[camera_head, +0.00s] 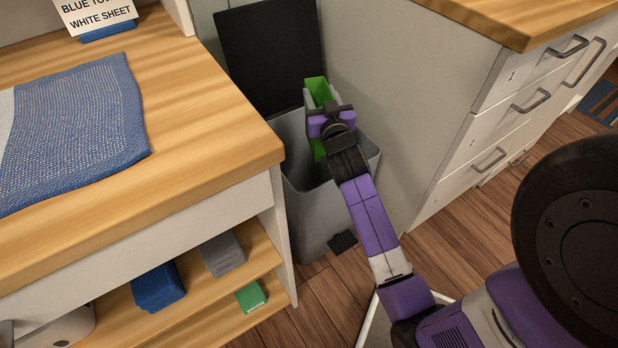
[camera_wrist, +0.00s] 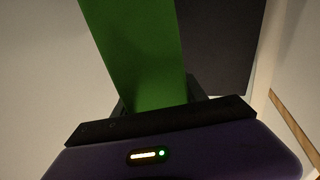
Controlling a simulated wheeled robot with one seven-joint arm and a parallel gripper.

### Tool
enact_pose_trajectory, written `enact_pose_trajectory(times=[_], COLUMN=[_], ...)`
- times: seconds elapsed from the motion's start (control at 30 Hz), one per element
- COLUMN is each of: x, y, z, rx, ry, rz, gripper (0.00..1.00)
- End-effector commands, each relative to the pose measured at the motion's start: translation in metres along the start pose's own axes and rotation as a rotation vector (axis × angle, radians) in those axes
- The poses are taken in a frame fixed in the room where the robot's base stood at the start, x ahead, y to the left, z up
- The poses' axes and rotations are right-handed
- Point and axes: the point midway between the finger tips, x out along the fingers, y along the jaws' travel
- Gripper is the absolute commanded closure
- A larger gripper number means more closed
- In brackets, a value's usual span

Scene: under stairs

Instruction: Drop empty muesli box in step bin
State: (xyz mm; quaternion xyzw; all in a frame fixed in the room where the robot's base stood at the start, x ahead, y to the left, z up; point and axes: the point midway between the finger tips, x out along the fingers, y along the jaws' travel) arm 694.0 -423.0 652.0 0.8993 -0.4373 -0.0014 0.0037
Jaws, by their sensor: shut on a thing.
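The muesli box (camera_head: 317,90) is green and stands upright, its top end showing above my gripper (camera_head: 330,118). My gripper is shut on the box and holds it over the opening of the step bin. The box also fills the middle of the wrist view (camera_wrist: 135,50), just beyond my gripper (camera_wrist: 160,112). The step bin (camera_head: 309,215) is grey, with its dark lid (camera_head: 270,55) raised at the back and a black pedal at its front foot. The lower part of the box shows below my gripper, within the bin's outline. The bin's inside is partly hidden by my arm.
A wooden counter (camera_head: 200,150) with a blue cloth (camera_head: 75,125) stands close on the left. A white drawer cabinet (camera_head: 440,110) stands close on the right. Wooden floor shows in front.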

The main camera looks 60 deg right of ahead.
Motion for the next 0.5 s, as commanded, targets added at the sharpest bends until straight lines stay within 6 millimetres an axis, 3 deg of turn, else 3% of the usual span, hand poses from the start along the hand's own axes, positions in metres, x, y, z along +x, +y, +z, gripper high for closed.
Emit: enact_pose_trajectory(times=[0.23,0.5], x=[0.0,0.0], y=[0.0,0.0], z=[0.034,0.043], rx=[-0.001,0.0], ry=[-0.001,0.0], rz=[0.001,0.0], gripper=[1.0,1.0])
